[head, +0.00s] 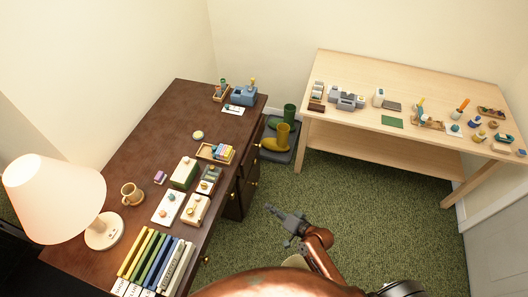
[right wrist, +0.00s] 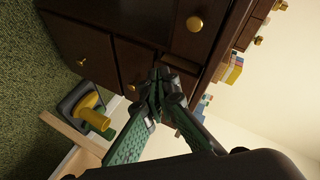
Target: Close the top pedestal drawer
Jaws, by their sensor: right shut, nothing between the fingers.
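The dark brown desk (head: 150,130) stands at the left in the head view, with its drawer fronts facing my right arm. In the right wrist view, which is turned on its side, several dark drawer fronts with brass knobs show, one front (right wrist: 200,38) near the top middle. A reddish-brown strip beside the fingers may be a drawer edge; I cannot tell how far the top drawer stands out. My right gripper (head: 287,220) is shut and empty, just right of the desk. In the wrist view its fingertips (right wrist: 163,82) overlap the drawer fronts; contact is unclear. My left gripper is out of view.
A light wooden table (head: 350,118) with small items stands at the back right. A lamp (head: 55,195), mug and books sit on the desk. Green carpet (head: 390,210) is clear to the right.

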